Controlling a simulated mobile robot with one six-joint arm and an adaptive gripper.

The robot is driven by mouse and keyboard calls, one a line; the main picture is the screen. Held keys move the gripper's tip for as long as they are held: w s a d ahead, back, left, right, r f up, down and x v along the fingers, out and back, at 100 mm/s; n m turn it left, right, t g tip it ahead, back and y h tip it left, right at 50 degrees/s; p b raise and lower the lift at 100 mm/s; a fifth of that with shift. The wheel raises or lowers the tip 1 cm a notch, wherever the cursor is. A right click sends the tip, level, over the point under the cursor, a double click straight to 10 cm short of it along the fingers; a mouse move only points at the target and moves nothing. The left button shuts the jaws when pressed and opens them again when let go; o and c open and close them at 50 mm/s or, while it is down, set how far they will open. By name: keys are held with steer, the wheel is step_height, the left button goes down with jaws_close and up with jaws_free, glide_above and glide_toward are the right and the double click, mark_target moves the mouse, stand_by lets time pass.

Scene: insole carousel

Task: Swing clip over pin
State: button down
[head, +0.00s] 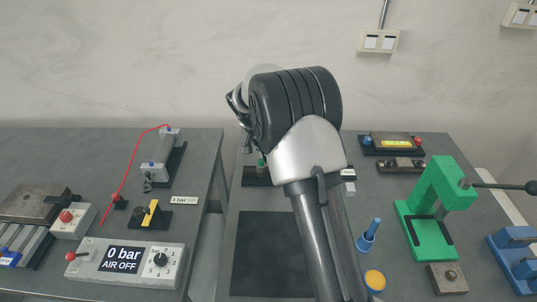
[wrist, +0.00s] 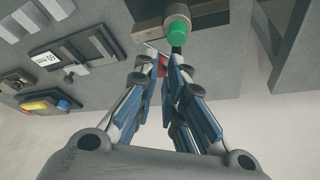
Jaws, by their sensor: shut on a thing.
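My gripper (wrist: 165,72) shows in the wrist view with its blue and black fingers close together. A small red piece (wrist: 163,66) shows between the fingertips, mostly covered by them. I cannot tell whether it is part of the clip. Just past the fingertips is a grey cylinder with a green end (wrist: 177,33), on a dark base. In the head view a green bit (head: 261,163) and a dark base (head: 256,178) show beside my arm, which hides the gripper. I cannot make out the pin or whether the clip lies over it.
A green press (head: 438,198) with a long lever stands to the right. A blue funnel-like piece (head: 368,236) stands nearer. A dark mat (head: 265,250) lies in front. On the left table are a pneumatic cylinder (head: 163,158) and a control box (head: 86,259) reading 0 bar, AIR OFF.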

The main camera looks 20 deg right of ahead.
steer(key=m, duration=0.1)
steer(key=m+g, duration=0.1)
steer(key=m, duration=0.1)
steer(key=a+m, duration=0.1)
steer(key=shift+w+r+m+g+h, duration=0.1)
steer(key=shift+w+m+g+h, duration=0.2)
steer(key=shift+m+g, duration=0.1)
steer(key=shift+w+a+m+g+p, duration=0.15)
steer(key=shift+m+g+p, duration=0.1)
steer(key=shift+m+p, duration=0.35)
steer(key=shift+s+a+m+g+p, duration=0.15)
steer(key=shift+m+g+p, duration=0.1)
steer(key=shift+m+p, duration=0.3)
steer(key=shift+w+a+m+g+p, duration=0.1)
steer(key=shift+w+m+g+p, duration=0.15)
steer(key=shift+m+p, duration=0.45)
steer(key=shift+w+a+m+g+p, duration=0.1)
steer(key=shift+m+g+p, duration=0.2)
steer(key=shift+m, duration=0.55)
steer(key=c, duration=1.6)
jaws_free()
